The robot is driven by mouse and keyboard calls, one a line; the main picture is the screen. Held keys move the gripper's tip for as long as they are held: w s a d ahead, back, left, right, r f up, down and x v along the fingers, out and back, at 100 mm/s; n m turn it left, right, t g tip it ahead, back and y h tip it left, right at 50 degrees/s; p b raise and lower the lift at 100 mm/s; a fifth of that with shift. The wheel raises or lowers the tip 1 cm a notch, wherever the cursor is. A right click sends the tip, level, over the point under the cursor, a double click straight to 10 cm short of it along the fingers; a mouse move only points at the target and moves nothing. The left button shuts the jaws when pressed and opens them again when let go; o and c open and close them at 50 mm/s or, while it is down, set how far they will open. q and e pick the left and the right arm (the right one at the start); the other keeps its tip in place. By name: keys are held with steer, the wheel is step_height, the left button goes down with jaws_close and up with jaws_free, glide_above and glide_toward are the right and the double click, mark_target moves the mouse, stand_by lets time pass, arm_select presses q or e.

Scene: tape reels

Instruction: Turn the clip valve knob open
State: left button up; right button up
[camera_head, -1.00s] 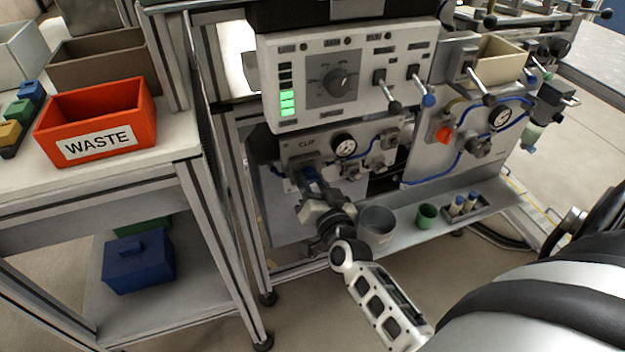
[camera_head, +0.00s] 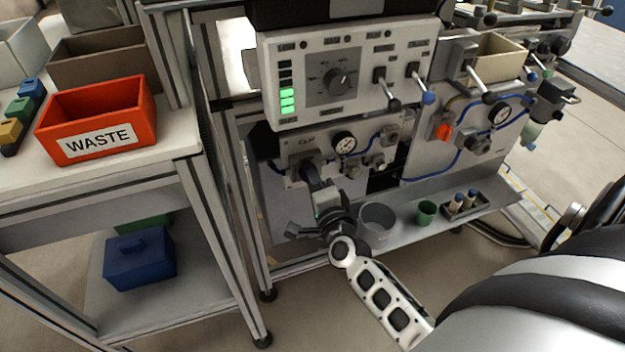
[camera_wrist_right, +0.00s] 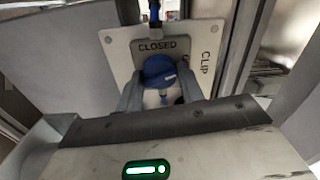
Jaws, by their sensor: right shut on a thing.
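The clip valve knob (camera_wrist_right: 158,70) is blue and sits on a pale plate (camera_wrist_right: 118,45) marked CLOSED and CLIP in the right wrist view. My right gripper (camera_wrist_right: 160,92) has one finger on each side of the knob and is shut on it. In the head view, my right gripper (camera_head: 314,180) reaches the left part of the CLIP panel (camera_head: 298,148), below the white control box, and hides the knob. Part of the plate's lettering is covered by the knob and finger. My left gripper is not in view.
A round gauge (camera_head: 344,142) and blue tubing are close right of my right gripper. The control box (camera_head: 268,75) overhangs it. A grey cup (camera_head: 377,222) and green cup (camera_head: 426,212) stand on the shelf below. An orange WASTE bin (camera_head: 97,120) is on the left bench.

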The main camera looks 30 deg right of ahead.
steer(key=m, duration=0.3)
steer(key=shift+m+b, duration=0.3)
steer(key=shift+m, duration=0.2)
steer(key=o, duration=1)
